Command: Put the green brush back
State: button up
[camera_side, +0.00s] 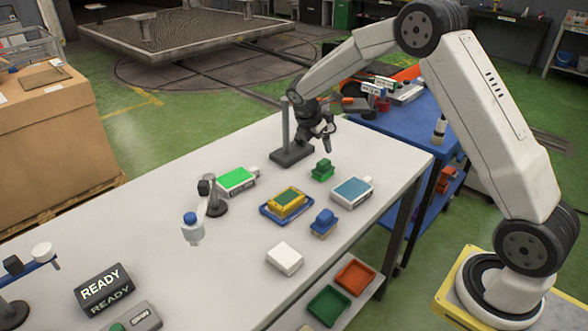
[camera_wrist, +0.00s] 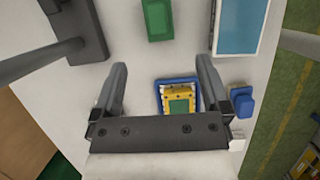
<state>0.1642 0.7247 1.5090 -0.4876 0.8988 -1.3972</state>
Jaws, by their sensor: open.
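The green brush (camera_side: 322,170) appears to be the small green block on the white table, towards the far right edge. It also shows in the wrist view (camera_wrist: 157,18) at the top, beyond my fingertips. My gripper (camera_side: 326,138) is above the far part of the table, near the green block and apart from it. In the wrist view my gripper (camera_wrist: 160,70) is open, with nothing between its fingers. A blue block like a brush (camera_side: 323,222) stands nearer the front. A green tray (camera_side: 328,306) and a red tray (camera_side: 355,276) are on the lower shelf.
A yellow block with a green top (camera_side: 286,202) sits in a blue tray (camera_side: 267,212). Two screened boxes (camera_side: 236,180) (camera_side: 351,192), a white block (camera_side: 284,258) and a dark post stand (camera_side: 291,155) are nearby.

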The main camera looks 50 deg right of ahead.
jog(key=s+a+m+t+y, duration=0.1)
jog(key=s+a+m+y, duration=0.1)
jog(key=s+a+m, duration=0.5)
jog(key=s+a+m+t+y, duration=0.1)
jog(key=s+a+m, duration=0.7)
jog(key=s, duration=0.8)
jog(key=m+y, duration=0.1)
jog(key=m, duration=0.1)
jog(key=shift+r+m+t, duration=0.3)
jog(key=shift+r, duration=0.1)
